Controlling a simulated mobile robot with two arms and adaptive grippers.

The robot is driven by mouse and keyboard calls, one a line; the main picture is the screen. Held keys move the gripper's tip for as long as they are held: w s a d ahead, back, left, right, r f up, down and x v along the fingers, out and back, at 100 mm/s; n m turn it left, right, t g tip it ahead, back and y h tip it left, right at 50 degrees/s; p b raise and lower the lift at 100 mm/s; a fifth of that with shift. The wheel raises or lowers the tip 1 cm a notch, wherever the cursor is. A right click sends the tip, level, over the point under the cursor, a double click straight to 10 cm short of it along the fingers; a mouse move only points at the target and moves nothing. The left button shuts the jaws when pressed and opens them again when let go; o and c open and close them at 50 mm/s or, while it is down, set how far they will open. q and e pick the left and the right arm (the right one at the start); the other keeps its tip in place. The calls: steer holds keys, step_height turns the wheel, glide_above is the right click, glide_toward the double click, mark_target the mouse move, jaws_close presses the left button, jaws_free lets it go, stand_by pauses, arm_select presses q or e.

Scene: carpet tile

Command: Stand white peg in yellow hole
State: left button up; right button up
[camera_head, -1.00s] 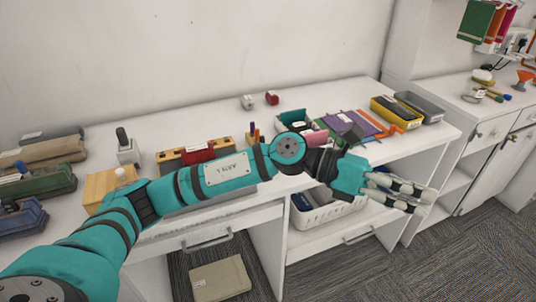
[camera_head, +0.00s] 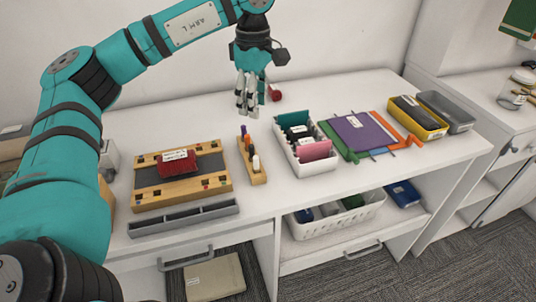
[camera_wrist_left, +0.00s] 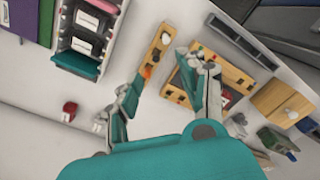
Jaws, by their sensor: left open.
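The white peg (camera_head: 256,163) stands in a small wooden rack (camera_head: 258,179) on the desk, at the rack's near end, with a purple and an orange-brown peg behind it. In the left wrist view the white peg (camera_wrist_left: 165,38) is at the upper part of the rack (camera_wrist_left: 157,47). I cannot make out a yellow hole. My left gripper (camera_head: 247,106) is open and empty, pointing down above the back of the desk, behind the rack. In the left wrist view its fingers (camera_wrist_left: 168,78) are spread apart. My right gripper is not in view.
A wooden board (camera_head: 147,199) with a red block (camera_head: 179,163) lies left of the rack. A white bin (camera_head: 284,147) stands to its right, then folders (camera_head: 366,133) and a yellow tray (camera_head: 417,125). A grey tray (camera_head: 184,216) lies in front. A small red object (camera_head: 276,96) is behind.

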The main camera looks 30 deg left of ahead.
arm_select(q)
step_height(320, 180, down, 2)
steer(key=s+f, duration=0.1)
steer(key=s, duration=0.1)
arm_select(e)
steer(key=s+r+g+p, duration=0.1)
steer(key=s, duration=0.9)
arm_select(q)
glide_above(256, 156)
steer(key=f, duration=0.3)
steer(key=f+p, duration=0.1)
steer(key=f, duration=0.2)
steer(key=shift+a+f, duration=0.2)
steer(key=shift+f, duration=0.1)
steer(key=shift+s+f, duration=0.15)
steer(key=shift+f, duration=0.65)
steer(key=f+p, duration=0.2)
steer(key=f, duration=0.2)
steer(key=shift+d+f, duration=0.2)
steer(key=shift+f, duration=0.2)
steer(key=c, duration=0.9)
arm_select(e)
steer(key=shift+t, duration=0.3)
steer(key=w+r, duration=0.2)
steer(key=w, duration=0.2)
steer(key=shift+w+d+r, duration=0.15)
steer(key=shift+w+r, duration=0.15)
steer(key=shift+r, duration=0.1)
